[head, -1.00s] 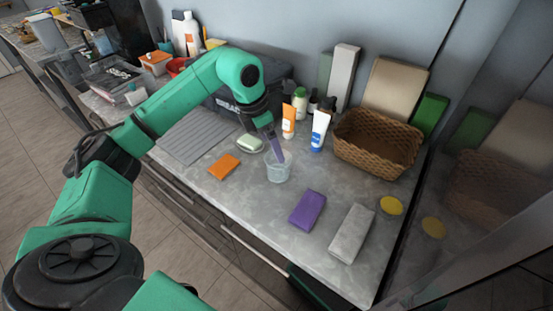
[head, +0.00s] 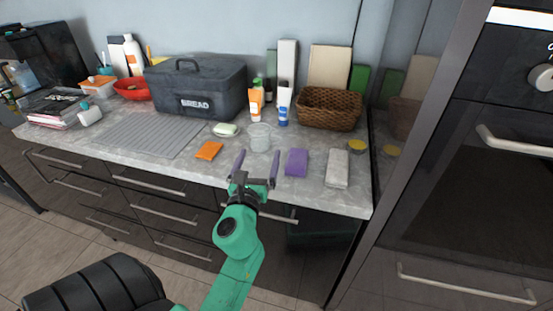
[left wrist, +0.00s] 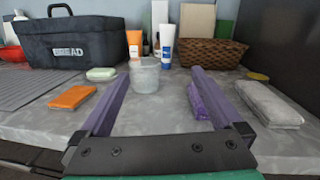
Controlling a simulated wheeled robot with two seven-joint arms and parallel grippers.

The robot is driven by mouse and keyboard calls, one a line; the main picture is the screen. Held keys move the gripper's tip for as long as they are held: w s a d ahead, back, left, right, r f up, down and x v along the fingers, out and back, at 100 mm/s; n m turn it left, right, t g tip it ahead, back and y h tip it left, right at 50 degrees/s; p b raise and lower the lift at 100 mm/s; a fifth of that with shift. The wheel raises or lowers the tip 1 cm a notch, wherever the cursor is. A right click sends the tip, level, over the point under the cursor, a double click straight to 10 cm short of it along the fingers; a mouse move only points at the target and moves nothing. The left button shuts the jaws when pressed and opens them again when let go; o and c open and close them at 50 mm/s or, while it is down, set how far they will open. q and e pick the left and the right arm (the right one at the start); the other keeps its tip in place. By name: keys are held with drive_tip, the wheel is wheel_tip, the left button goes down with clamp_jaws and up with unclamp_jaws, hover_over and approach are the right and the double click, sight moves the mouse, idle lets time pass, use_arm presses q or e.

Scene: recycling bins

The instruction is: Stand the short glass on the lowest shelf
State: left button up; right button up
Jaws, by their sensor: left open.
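The short glass (head: 259,137) is a clear, low tumbler standing upright on the grey counter (head: 330,200). It also shows in the left wrist view (left wrist: 145,77), standing beyond the fingers and between them, left of centre. My left gripper (head: 256,168) is open and empty at the counter's front edge, in front of the glass and apart from it. Its purple fingers show in the left wrist view (left wrist: 155,95). I see no open shelf in these frames. My right gripper is not in view.
Around the glass are an orange sponge (head: 209,150), a soap dish (head: 226,130), a purple cloth (head: 296,162), a grey cloth (head: 337,168), a white-and-blue tube (head: 283,104) and a wicker basket (head: 329,110). A bread box (head: 196,88) stands behind left. Drawers lie below; an oven (head: 480,180) is right.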

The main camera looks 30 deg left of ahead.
use_arm(q)
drive_tip(key=shift+s+a+f+n+g+y, duration=0.15)
drive_tip(key=shift+s+a+f+g+y, duration=0.15)
drive_tip(key=shift+s+a+f, duration=0.2)
drive_tip(key=shift+s+a+f+n+g+y, duration=0.2)
drive_tip(key=shift+s+a+f+g, duration=0.2)
drive_tip(key=shift+f, duration=0.2)
drive_tip(key=p, duration=0.2)
approach(258, 139)
drive_tip(key=x, duration=0.3)
drive_tip(key=shift+w+d+r, duration=0.1)
drive_tip(key=shift+w+r, duration=0.15)
drive_tip(key=shift+r, duration=0.05)
drive_tip(key=x, duration=0.8)
drive_tip(key=shift+a+f, duration=0.2)
drive_tip(key=shift+f, duration=0.05)
drive_tip(key=shift+w+a+f, duration=0.1)
drive_tip(key=shift+w+a, duration=0.05)
drive_tip(key=shift+w, duration=0.1)
drive_tip(key=c, duration=1.5)
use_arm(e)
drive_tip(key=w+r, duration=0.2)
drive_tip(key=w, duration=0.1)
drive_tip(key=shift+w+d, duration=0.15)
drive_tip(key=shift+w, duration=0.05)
